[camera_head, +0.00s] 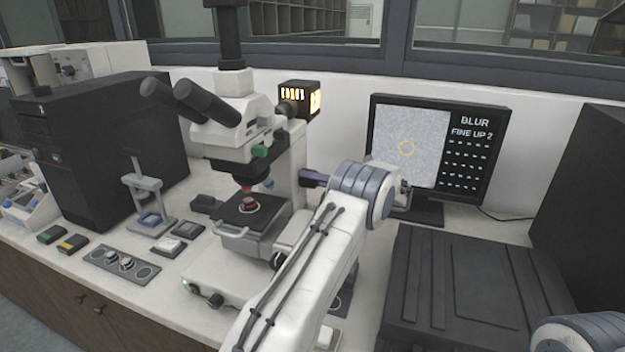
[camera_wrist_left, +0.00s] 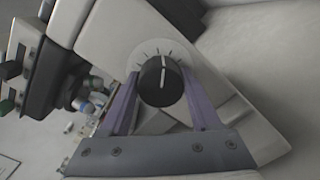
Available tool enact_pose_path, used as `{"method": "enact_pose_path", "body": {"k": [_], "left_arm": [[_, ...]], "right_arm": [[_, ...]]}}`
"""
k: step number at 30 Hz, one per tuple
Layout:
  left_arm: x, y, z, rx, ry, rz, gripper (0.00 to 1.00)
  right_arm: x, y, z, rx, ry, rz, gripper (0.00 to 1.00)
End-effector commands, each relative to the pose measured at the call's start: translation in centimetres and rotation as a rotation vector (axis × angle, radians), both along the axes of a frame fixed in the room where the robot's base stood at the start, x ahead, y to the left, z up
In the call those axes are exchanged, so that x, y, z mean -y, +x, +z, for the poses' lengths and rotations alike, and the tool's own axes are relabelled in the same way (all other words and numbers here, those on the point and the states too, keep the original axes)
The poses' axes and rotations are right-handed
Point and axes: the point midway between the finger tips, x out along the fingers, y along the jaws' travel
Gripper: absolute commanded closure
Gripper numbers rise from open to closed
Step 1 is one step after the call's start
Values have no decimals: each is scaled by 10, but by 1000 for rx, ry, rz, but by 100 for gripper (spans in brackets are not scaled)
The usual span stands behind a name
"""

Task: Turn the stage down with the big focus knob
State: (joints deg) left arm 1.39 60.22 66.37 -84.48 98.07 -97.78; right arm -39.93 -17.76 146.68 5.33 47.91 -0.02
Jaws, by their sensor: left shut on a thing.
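A black knob with a white pointer line (camera_wrist_left: 160,82) sits on a pale disc with tick marks in the left wrist view. My left gripper (camera_head: 312,179) reaches the microscope's right side, its purple fingers on both sides of this knob and shut on it. A small dark knob (camera_head: 278,260) shows lower on the microscope. My right gripper is out of view.
The monitor (camera_head: 483,150) reads "BLUR" and "FINE UP 2" beside a grey blurred picture with a yellow ring. A black ribbed case (camera_head: 410,290) lies right of my left arm. A black box (camera_head: 100,140) and small pads stand left of the microscope.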

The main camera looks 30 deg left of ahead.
Motion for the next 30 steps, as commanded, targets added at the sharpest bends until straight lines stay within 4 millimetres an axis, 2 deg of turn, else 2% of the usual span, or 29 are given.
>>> {"method": "enact_pose_path", "body": {"k": [14, 30], "left_arm": [[1, 0, -3, 425, 99, -2, 92], [1, -1, -4, 925, 219, -2, 92]], "right_arm": [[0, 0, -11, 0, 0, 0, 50], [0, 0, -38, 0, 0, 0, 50]]}}
